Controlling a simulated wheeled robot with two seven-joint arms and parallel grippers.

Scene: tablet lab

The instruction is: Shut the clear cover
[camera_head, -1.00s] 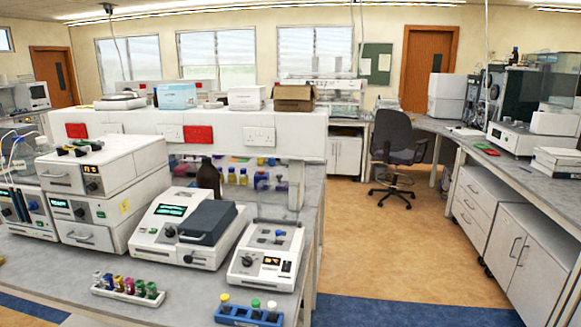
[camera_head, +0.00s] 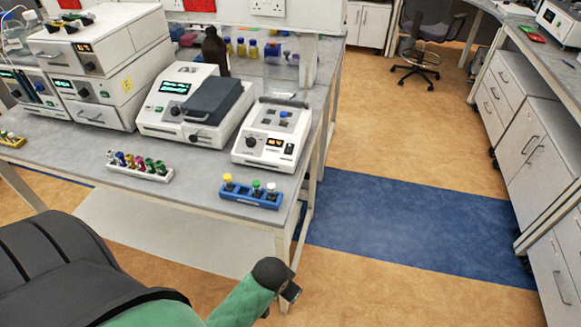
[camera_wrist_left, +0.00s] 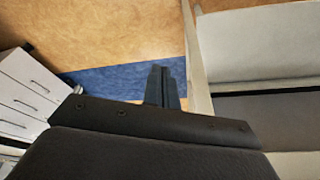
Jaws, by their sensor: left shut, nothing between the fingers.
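The clear cover (camera_head: 287,72) is a see-through panel. It stands raised, roughly upright, at the back of the small white instrument (camera_head: 270,132) on the bench. The instrument's top, with its blue and grey parts, lies uncovered. My left gripper (camera_wrist_left: 160,70) is shut and empty in the left wrist view, over the floor beside the bench edge. In the head view my green left arm comes in at the bottom, well in front of the instrument and apart from it. My right gripper is not in view.
A blue vial rack (camera_head: 252,191) stands at the bench's front edge, before the instrument. A white rack (camera_head: 140,172) of coloured vials is further left. A white instrument with a dark lid (camera_head: 212,101) stands close on the left.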

